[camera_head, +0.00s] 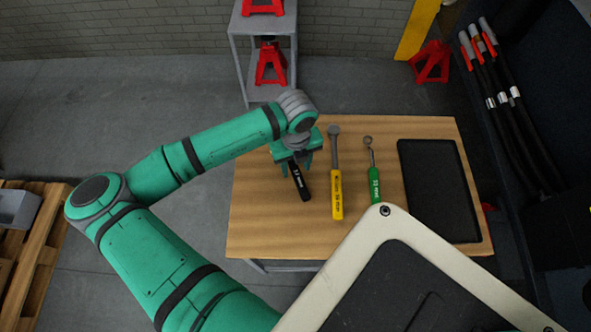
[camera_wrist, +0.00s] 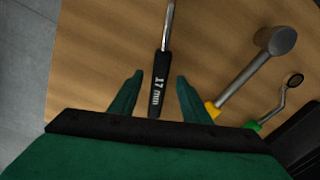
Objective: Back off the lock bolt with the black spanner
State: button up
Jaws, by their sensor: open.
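The black spanner (camera_head: 299,183) lies on the wooden table, its handle marked 17 mm. Its upper part is hidden under my gripper in the head view. In the wrist view the black handle (camera_wrist: 159,84) lies between my two fingers, with its metal shank running up to the top edge. My gripper (camera_head: 297,172) is open above the spanner, its fingers (camera_wrist: 158,76) apart on either side of the handle and not closed on it. I cannot tell the exact height gap. The lock bolt is not recognisable in either view.
A yellow-handled tool (camera_head: 336,188) and a green-handled tool (camera_head: 375,182) lie to the right of the spanner. A black tray (camera_head: 440,190) is at the table's right. A pale-framed panel (camera_head: 330,270) covers the table's front right. Bare wood (camera_head: 258,215) shows at the left.

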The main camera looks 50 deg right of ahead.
jog(key=shift+f, duration=0.9)
jog(key=shift+w, duration=0.1)
grip_shut()
jog(key=shift+r, duration=0.1)
notch_tip(320, 180, up, 10)
dwell(2.0)
